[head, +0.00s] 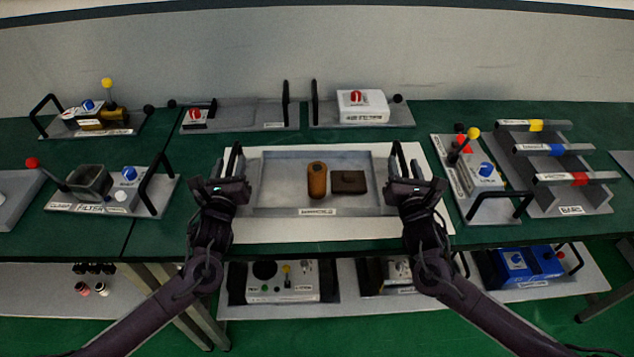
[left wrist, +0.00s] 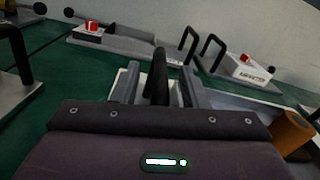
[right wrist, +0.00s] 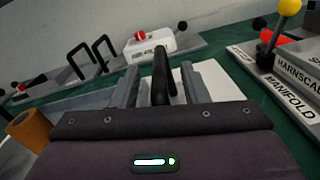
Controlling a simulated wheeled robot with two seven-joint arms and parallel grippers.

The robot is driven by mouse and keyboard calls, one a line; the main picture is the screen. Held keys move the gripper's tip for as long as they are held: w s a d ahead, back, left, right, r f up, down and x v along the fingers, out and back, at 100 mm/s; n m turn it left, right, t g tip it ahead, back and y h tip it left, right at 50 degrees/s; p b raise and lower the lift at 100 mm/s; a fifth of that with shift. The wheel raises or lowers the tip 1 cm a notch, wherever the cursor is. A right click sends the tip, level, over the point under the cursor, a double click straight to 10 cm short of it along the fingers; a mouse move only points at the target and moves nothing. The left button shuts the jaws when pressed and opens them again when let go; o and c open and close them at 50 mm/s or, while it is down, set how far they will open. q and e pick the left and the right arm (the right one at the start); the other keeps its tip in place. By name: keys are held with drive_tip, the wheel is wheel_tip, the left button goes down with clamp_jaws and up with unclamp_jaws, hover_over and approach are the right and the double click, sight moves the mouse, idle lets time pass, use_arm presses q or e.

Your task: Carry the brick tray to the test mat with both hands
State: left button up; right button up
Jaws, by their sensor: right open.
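The grey tray (head: 275,180) lies on a white mat (head: 270,231) in the middle of the green table. It holds an upright-looking brown cylinder (head: 317,180) and a flat dark brown brick (head: 349,182). A black handle stands at each end of the tray. My left gripper (head: 226,184) is at the left handle; in the left wrist view that handle (left wrist: 157,78) stands between the open fingers, with gaps. My right gripper (head: 408,185) is open around the right handle (right wrist: 161,78), also with gaps beside it. The grippers partly hide both handles in the head view.
Other handled trays stand close by: one with a blue knob (head: 103,190) at left, one with a yellow lever (head: 487,178) at right, and a white box (head: 361,105) behind. A grey rack (head: 560,170) is far right. A lower shelf holds more equipment.

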use_arm(q)
drive_tip(key=shift+w, duration=0.3)
use_arm(e)
drive_tip(key=shift+w, duration=0.3)
use_arm(q)
clamp_jaws()
use_arm(e)
clamp_jaws()
use_arm(q)
drive_tip(key=shift+r, duration=0.1)
use_arm(e)
drive_tip(key=shift+r, duration=0.1)
